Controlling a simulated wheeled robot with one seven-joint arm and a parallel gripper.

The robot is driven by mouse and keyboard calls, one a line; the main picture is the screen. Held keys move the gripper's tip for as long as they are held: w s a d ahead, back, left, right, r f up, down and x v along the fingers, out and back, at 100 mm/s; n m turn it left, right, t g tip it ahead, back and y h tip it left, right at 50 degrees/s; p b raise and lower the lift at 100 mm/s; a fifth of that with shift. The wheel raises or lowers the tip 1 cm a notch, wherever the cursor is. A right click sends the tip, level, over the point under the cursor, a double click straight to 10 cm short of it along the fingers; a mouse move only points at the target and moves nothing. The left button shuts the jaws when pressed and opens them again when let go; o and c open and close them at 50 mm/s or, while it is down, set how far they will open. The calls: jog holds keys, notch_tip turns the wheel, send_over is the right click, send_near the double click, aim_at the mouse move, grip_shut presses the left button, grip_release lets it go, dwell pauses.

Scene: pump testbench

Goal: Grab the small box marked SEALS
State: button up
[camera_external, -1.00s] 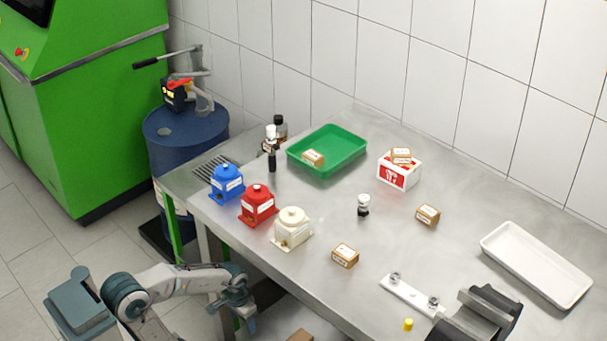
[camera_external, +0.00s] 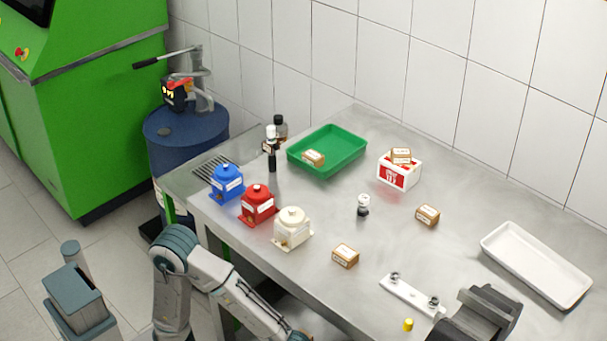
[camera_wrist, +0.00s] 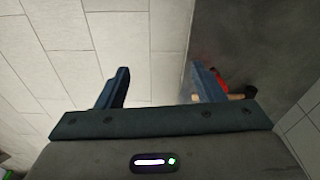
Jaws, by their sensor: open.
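Several small brown boxes with white labels are in the external view; the print is too small to tell which says SEALS. One box (camera_external: 345,255) lies near the table's front edge. Another box (camera_external: 428,215) lies farther right. One box (camera_external: 313,158) is in the green tray (camera_external: 353,164), and one more box (camera_external: 401,156) sits on a red-and-white carton (camera_external: 398,174). My gripper (camera_wrist: 160,82) is open in the wrist view, with nothing between its fingers.
Blue (camera_external: 227,183), red (camera_external: 257,205) and cream (camera_external: 292,228) pump housings line the table's front left. A white tray (camera_external: 535,265) and a white bracket (camera_external: 412,295) are at the right. The wrist view shows floor tiles (camera_wrist: 70,35) and a red-and-black object (camera_wrist: 220,80) behind the right finger.

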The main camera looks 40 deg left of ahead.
jog(key=w+d+r+n+t+h+p, duration=0.1)
jog(key=d+r+p, duration=0.3)
jog(key=r+p, duration=0.6)
jog(key=w+d+r+n+h+p, duration=0.15)
jog(key=d+r+p, duration=0.35)
jog(key=r, duration=0.9)
jog(key=w+d+r+n+t+h+p, duration=0.1)
jog(key=d+r+n+h+p, duration=0.15)
jog(key=r+p, duration=0.8)
notch_tip(320, 180, up, 13)
jog(key=n+g+y+p, duration=0.2)
jog(key=n+y+p, duration=0.65)
jog(key=n, duration=2.15)
send_over(346, 252)
jog(key=p, duration=0.2)
jog(key=h, duration=0.2)
notch_tip(346, 252, down, 14)
jog(key=shift+r+p, duration=0.2)
jog(key=shift+p, duration=0.35)
jog(key=shift+c, duration=0.3)
jog(key=c, duration=1)
